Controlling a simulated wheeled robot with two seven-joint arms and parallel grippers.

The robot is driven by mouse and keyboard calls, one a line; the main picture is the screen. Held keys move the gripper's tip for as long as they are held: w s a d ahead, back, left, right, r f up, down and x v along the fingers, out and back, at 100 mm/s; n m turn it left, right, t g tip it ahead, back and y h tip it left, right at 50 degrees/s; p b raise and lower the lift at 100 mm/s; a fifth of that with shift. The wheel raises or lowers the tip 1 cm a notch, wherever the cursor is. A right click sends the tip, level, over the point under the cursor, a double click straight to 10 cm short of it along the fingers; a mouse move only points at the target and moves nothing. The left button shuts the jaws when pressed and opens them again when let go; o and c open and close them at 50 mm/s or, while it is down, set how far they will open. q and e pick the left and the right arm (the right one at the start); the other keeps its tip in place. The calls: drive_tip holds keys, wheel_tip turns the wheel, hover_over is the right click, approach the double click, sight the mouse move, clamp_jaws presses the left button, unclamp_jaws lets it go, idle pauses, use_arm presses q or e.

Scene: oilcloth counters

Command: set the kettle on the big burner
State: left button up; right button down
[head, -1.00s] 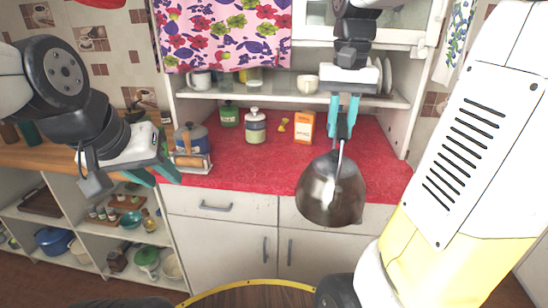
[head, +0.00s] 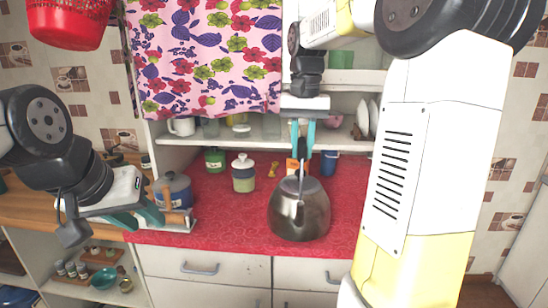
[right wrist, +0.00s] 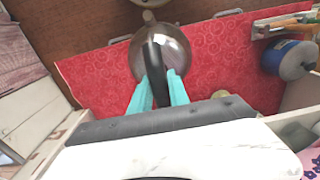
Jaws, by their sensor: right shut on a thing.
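The kettle (head: 298,212) is a shiny steel pot with a dark arched handle. My right gripper (head: 302,140) has its teal fingers shut on the handle, with the kettle hanging upright below it. In the head view the kettle appears over the front part of the red counter; I cannot tell whether it touches. In the right wrist view, the kettle (right wrist: 176,48) overlaps the counter's front edge, and the handle runs between the fingers. My left gripper (head: 140,216) is open and empty at the left, in front of the counter. No burner shows.
The red counter (head: 232,218) holds a blue pot (head: 174,190), a rack (head: 182,224), a cream-green canister (head: 244,176), a green canister (head: 214,160), an orange box (head: 292,167) and a blue cup (head: 328,163). A shelf (head: 225,137) crosses above.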

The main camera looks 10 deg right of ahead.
drive_tip(key=shift+w+a+f, duration=0.4)
drive_tip(key=shift+w+f, duration=0.25)
drive_tip(key=shift+w, duration=0.45)
drive_tip(key=shift+w+a+f, duration=0.45)
drive_tip(key=shift+w+f, duration=0.25)
drive_tip(key=shift+w, duration=0.45)
drive_tip(key=shift+w+a+f, duration=0.4)
drive_tip(key=shift+w+f, duration=0.25)
drive_tip(key=shift+w, duration=0.45)
drive_tip(key=shift+f, duration=0.1)
drive_tip(key=c, duration=1.3)
unclamp_jaws()
drive_tip(key=shift+o, duration=0.2)
